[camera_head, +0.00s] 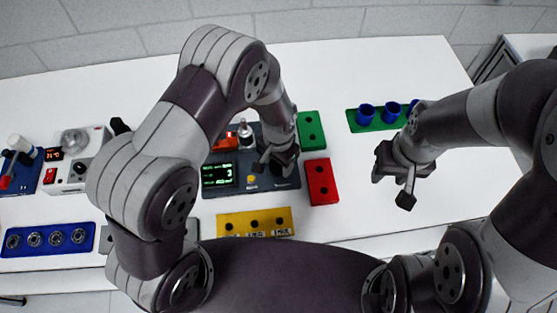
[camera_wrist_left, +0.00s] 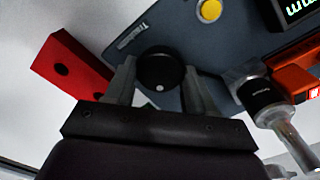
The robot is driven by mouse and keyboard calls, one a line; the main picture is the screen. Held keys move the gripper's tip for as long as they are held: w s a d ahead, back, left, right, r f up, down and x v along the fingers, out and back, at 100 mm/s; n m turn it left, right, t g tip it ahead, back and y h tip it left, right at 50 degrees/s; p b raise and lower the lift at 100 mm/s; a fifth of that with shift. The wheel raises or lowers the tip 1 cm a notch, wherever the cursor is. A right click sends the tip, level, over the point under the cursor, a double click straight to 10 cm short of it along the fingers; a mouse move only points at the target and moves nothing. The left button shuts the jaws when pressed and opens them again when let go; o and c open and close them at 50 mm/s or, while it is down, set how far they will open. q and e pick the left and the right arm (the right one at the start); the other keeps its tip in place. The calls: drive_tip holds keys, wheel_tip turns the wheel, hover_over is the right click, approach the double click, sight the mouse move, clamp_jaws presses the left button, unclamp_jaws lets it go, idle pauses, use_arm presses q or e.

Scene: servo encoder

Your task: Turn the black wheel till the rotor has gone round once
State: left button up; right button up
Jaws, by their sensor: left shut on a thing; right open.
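The black wheel (camera_wrist_left: 160,70) is a round knob with a pale dot, on a dark blue-grey panel (camera_wrist_left: 190,20). In the left wrist view my left gripper (camera_wrist_left: 160,82) has one finger on each side of the wheel and is shut on it. In the head view my left gripper (camera_head: 277,162) is over the right part of the panel (camera_head: 208,192) and hides the wheel. A metal cylinder with a black collar, possibly the rotor (camera_head: 245,133), stands at the back of the panel; it also shows in the left wrist view (camera_wrist_left: 262,97). My right gripper (camera_head: 405,180) is open and empty above the table's right side.
A green screen (camera_head: 217,175), a yellow button (camera_head: 251,180) and an orange-red part (camera_head: 226,145) are on the panel. Red (camera_head: 320,181), green (camera_head: 311,130) and yellow (camera_head: 255,222) blocks with holes surround it. Blue cups (camera_head: 366,113) stand at right. Bare table lies between.

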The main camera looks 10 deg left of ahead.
use_arm(q)
drive_tip(key=m, duration=0.7)
drive_tip(key=shift+r, duration=0.1)
drive_tip(key=m, duration=0.6)
drive_tip(key=shift+w+m, duration=0.1)
drive_tip(key=shift+m, duration=0.2)
idle(0.4)
drive_tip(key=o, duration=1)
drive_tip(key=shift+o, duration=0.2)
wheel_tip(320, 180, up, 13)
drive_tip(key=b, duration=0.2)
